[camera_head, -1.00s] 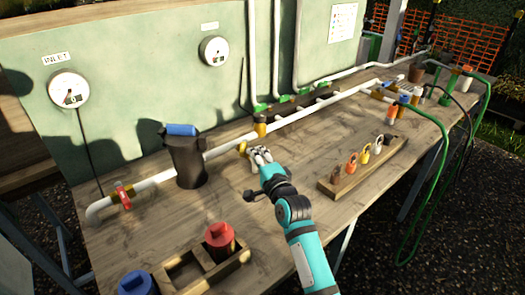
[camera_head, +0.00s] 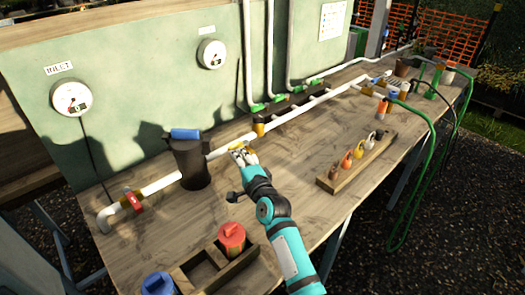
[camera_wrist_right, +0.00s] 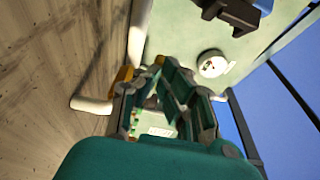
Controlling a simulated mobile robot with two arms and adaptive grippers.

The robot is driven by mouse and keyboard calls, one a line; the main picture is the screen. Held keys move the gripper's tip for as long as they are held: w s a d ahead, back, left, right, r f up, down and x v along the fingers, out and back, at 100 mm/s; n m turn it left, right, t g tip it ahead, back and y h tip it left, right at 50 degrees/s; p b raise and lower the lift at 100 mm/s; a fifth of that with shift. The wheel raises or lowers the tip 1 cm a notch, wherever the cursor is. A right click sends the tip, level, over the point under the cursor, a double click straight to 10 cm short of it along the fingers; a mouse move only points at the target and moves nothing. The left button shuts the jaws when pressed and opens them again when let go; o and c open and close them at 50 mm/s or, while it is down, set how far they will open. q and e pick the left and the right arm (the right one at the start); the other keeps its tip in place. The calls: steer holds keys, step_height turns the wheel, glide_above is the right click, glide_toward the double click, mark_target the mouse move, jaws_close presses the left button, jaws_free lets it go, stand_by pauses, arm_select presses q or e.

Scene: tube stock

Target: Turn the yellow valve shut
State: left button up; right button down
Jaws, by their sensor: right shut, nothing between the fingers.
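The yellow valve (camera_head: 237,146) sits on the white pipe in the middle of the bench, right of the black filter housing. My right gripper (camera_head: 242,156) is shut and empty, right at the valve, and hides part of it. I cannot tell whether the fingers touch the valve. In the right wrist view, the gripper (camera_wrist_right: 164,98) reaches towards the pipe, and a yellow part (camera_wrist_right: 123,74) shows just left of the fingers. My left gripper is not in view.
The black filter housing (camera_head: 191,165) with a blue top stands left of the gripper. A red valve (camera_head: 132,201) is farther left. A wooden rack (camera_head: 357,165) of coloured padlocks lies to the right. A wooden tray (camera_head: 240,262) is at the front. Bare bench lies between.

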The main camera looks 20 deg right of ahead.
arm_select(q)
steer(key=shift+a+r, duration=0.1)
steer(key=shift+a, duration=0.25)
arm_select(e)
steer(key=shift+a, duration=0.1)
